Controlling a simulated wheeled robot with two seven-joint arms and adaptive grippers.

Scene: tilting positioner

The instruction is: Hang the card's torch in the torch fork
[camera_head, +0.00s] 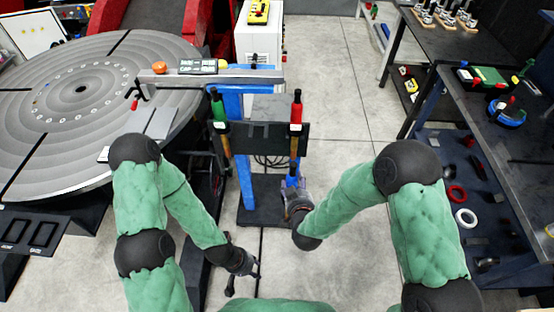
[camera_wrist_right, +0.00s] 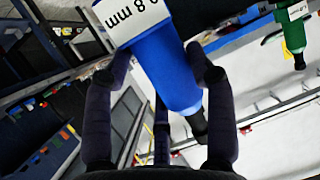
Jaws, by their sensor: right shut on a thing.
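My right gripper (camera_head: 291,194) is shut on a blue torch (camera_head: 292,170), low in front of the stand's dark panel. In the right wrist view the blue torch (camera_wrist_right: 165,65) lies between the fingers (camera_wrist_right: 165,90), with a white label reading 0.8 mm and a black end. A green torch (camera_head: 218,110) and a red torch (camera_head: 296,112) hang upright at the panel's two sides. A small red and black fitting (camera_head: 136,93) sits at the beam's left end; I cannot tell whether it is the torch fork. A small card (camera_head: 198,66) lies on the beam, its text unreadable. My left gripper (camera_head: 247,270) looks open and empty.
A large round grooved table (camera_head: 75,110) fills the left. The grey beam (camera_head: 225,76) runs from over its edge to the blue stand (camera_head: 245,185). A dark workbench (camera_head: 500,140) stands at the right. The floor between stand and workbench is clear.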

